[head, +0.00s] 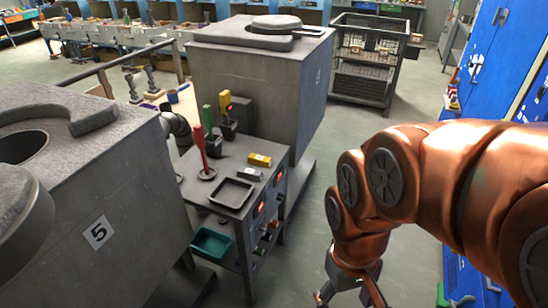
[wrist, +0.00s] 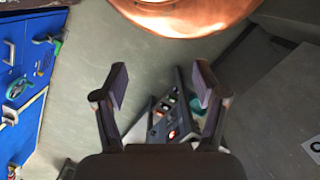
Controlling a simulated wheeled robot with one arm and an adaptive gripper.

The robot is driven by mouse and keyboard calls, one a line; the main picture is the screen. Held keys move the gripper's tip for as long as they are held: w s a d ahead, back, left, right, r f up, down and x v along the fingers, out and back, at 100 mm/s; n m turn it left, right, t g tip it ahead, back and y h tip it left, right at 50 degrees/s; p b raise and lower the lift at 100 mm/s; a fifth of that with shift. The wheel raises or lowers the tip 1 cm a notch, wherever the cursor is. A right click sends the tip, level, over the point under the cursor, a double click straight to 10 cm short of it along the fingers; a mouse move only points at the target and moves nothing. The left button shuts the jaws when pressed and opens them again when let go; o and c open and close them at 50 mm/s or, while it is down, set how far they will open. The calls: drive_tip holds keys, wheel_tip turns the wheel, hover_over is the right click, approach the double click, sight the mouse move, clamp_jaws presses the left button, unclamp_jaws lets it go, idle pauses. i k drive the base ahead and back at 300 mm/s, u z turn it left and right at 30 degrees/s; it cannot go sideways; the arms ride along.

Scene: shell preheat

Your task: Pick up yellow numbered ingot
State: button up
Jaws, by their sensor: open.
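The yellow numbered ingot (head: 259,159) lies on top of the small grey cart (head: 222,158) in the head view, near its back right edge. A small light label shows on it, but its number is too small to read. My gripper (head: 350,297) is at the bottom of the head view, right of the cart and well apart from the ingot. In the wrist view my gripper (wrist: 161,84) has its two fingers spread with nothing between them. The cart's side with buttons (wrist: 166,115) shows beyond the fingers there; I cannot make out the ingot in that view.
A grey bar (head: 248,173) lies beside the ingot, with a dark tray (head: 231,194) in front. Red, green and yellow-topped upright items stand behind. Large grey furnaces (head: 261,80) flank the cart. Blue cabinets (head: 500,60) stand at right. The floor (head: 365,140) right of the cart is clear.

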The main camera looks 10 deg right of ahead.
sight(261, 161)
drive_tip(key=z, duration=0.1)
drive_tip(key=k, duration=0.5)
drive_tip(key=u, duration=0.95)
drive_tip(key=i, duration=2)
drive_tip(key=z, duration=0.85)
